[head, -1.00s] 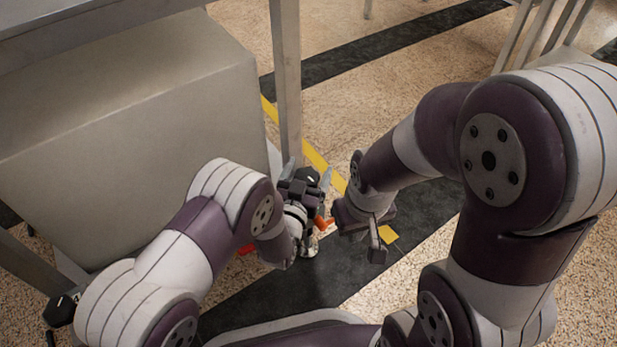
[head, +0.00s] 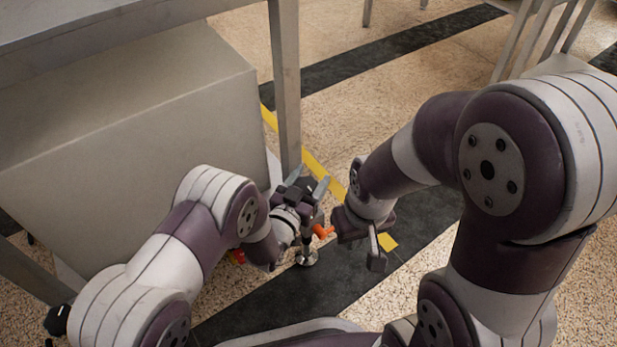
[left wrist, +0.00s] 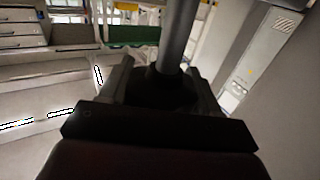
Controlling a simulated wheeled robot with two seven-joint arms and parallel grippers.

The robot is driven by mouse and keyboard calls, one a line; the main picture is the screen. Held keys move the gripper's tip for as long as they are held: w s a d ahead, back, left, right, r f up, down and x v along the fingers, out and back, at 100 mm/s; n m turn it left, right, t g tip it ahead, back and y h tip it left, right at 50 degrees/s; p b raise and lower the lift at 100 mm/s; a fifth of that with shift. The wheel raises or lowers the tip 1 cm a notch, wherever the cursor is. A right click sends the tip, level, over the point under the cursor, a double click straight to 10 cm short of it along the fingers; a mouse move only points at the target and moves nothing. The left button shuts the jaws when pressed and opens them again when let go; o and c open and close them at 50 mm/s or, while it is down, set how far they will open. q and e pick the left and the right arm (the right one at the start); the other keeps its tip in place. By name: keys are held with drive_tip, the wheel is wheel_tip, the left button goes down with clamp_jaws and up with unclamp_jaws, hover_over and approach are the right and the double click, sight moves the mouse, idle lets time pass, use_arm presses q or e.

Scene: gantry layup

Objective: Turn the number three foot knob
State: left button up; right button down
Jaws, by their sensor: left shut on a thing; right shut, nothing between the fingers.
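A round metal foot (head: 307,257) stands on the floor below. My right gripper (head: 377,258) is shut and empty, to the right of the left gripper.
An orange part (head: 322,231) sits between the two grippers, and a red part (head: 238,257) shows left of the foot. A large grey box (head: 130,150) fills the space under the table. Another black knob (head: 57,320) is at lower left. Floor with dark and yellow stripes is open behind.

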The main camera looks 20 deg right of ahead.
use_arm(q)
drive_tip(key=shift+m+g+h+p, duration=0.3)
drive_tip(key=shift+m+g+h, duration=0.5)
drive_tip(key=shift+g+h, duration=0.1)
drive_tip(key=m+g+h, duration=0.2)
drive_tip(key=g, duration=0.1)
drive_tip(key=shift+s+d+m, duration=0.15)
drive_tip(key=shift+s+m, duration=0.05)
drive_tip(key=shift+m, duration=0.1)
drive_tip(key=m+g+h, duration=0.1)
drive_tip(key=g, duration=0.1)
drive_tip(key=m+g, duration=0.1)
drive_tip(key=shift+s+f+g+h, duration=0.1)
drive_tip(key=shift+s+g+h, duration=0.1)
drive_tip(key=shift+g+h, duration=0.2)
drive_tip(key=shift+s+d+m+g+h, duration=0.1)
drive_tip(key=shift+m+g+h, duration=0.05)
drive_tip(key=shift+m+g, duration=0.7)
drive_tip(key=shift+s+d+m+g+h, duration=0.15)
drive_tip(key=shift+m+g, duration=0.4)
drive_tip(key=shift+g, duration=0.5)
drive_tip(key=shift+a, duration=0.1)
drive_tip(key=o, duration=1)
